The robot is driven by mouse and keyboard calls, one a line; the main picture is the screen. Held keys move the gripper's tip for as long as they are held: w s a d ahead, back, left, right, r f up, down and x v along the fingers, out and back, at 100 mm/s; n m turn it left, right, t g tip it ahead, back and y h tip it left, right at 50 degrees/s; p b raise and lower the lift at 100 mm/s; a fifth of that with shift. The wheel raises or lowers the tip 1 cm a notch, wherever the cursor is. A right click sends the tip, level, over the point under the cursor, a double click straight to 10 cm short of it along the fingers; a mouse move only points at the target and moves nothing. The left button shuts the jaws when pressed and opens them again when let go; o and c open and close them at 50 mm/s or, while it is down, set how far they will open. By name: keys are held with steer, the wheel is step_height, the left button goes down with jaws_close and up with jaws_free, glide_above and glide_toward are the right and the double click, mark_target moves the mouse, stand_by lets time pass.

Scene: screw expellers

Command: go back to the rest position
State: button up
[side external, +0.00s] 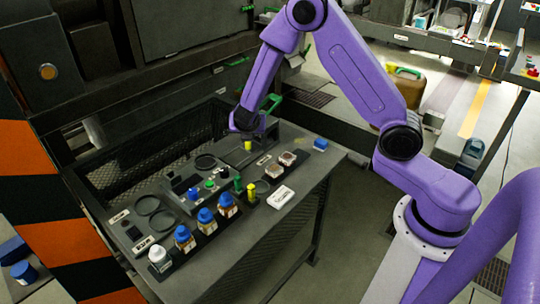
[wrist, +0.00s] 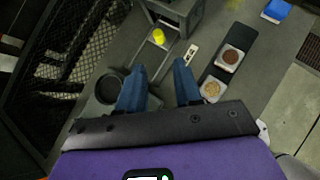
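My gripper (side external: 246,128) is above the back part of the grey workbench (side external: 262,238), near its back edge. In the wrist view my gripper (wrist: 159,68) has its two blue fingers apart, with nothing between them. A small yellow cylinder (wrist: 158,36) lies beyond the fingertips, next to a dark grey stand (wrist: 180,8). The yellow cylinder (side external: 248,146) also shows just below my gripper in the side view. The exact height of the fingertips above the bench cannot be told.
Blue-capped bottles (side external: 205,218) and a white-capped bottle (side external: 159,258) line the front left. Two sample dishes (side external: 280,165), a blue block (side external: 320,143), a white label box (side external: 280,197) and a control panel (side external: 205,188) share the bench. A mesh guard (side external: 150,157) stands behind.

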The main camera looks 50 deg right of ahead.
steer(key=s+a+r+m+g+y, duration=0.1)
steer(key=s+a+r+m, duration=0.25)
steer(key=s, duration=0.35)
steer(key=s+a+r+m+g+y, duration=0.1)
steer(key=s+a+r+m, duration=0.1)
steer(key=s+r+m, duration=0.45)
steer(key=s+a+r+m+g+y, duration=0.1)
steer(key=s+g+y, duration=0.1)
steer(key=s, duration=1)
steer(key=s+r+m+g+y, duration=0.1)
steer(key=s+m+g+y, duration=0.1)
steer(key=s, duration=1)
steer(key=shift+s+a+y, duration=0.2)
steer(key=shift+a+y, duration=0.2)
steer(key=shift+c, duration=0.3)
